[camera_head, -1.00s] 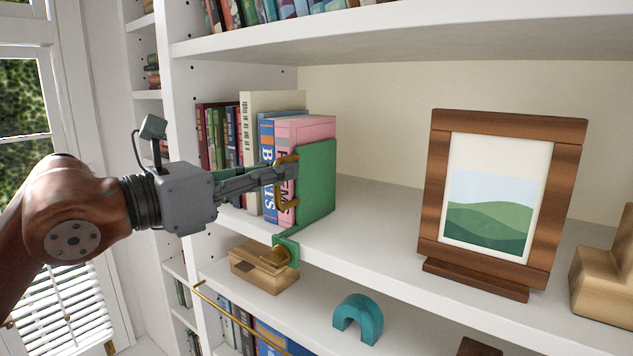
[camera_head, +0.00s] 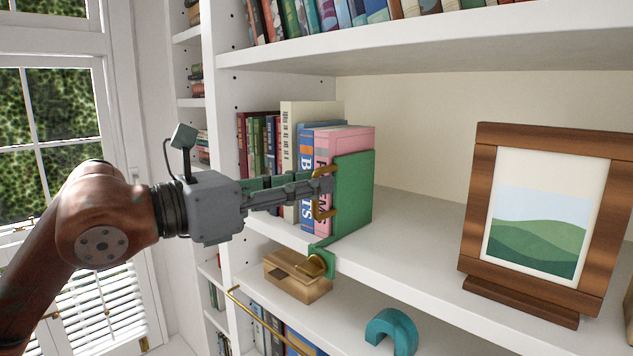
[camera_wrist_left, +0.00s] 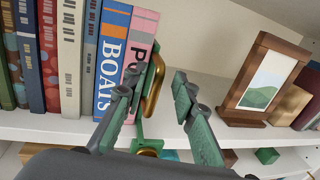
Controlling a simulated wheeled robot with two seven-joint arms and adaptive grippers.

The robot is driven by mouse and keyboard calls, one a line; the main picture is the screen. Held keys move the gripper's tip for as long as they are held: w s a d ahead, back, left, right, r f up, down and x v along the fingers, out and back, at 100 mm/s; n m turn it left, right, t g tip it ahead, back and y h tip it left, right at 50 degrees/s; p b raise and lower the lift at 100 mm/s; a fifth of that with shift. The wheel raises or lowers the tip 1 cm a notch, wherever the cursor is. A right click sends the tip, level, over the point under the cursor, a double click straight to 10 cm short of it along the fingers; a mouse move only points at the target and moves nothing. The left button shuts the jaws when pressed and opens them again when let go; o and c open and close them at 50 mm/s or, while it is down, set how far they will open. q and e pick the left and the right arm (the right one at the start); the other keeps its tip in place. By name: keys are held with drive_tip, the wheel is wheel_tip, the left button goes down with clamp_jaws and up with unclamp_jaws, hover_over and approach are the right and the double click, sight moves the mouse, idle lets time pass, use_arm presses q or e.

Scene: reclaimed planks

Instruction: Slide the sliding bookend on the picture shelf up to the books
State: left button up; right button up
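The sliding bookend is a green upright plate (camera_head: 354,195) with a brass handle on its front edge and a brass knob (camera_head: 317,265) below at the shelf edge. It stands against the pink book (camera_head: 346,138), with no clear gap visible. In the left wrist view the brass handle (camera_wrist_left: 153,86) lies between the fingers of my left gripper (camera_wrist_left: 160,78), close to the left finger. The fingers are apart; the right finger is clear of the handle. In the head view my left gripper (camera_head: 322,184) reaches in from the left at the handle. My right gripper is not in view.
The row of books (camera_head: 290,150) stands at the left of the picture shelf (camera_head: 415,235). A wooden picture frame (camera_head: 540,220) stands to the right, with bare shelf between. A wooden box (camera_head: 297,283) and a teal arch (camera_head: 393,328) are on the shelf below.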

use_arm(q)
drive_tip(key=v, duration=1)
drive_tip(key=shift+a, duration=0.1)
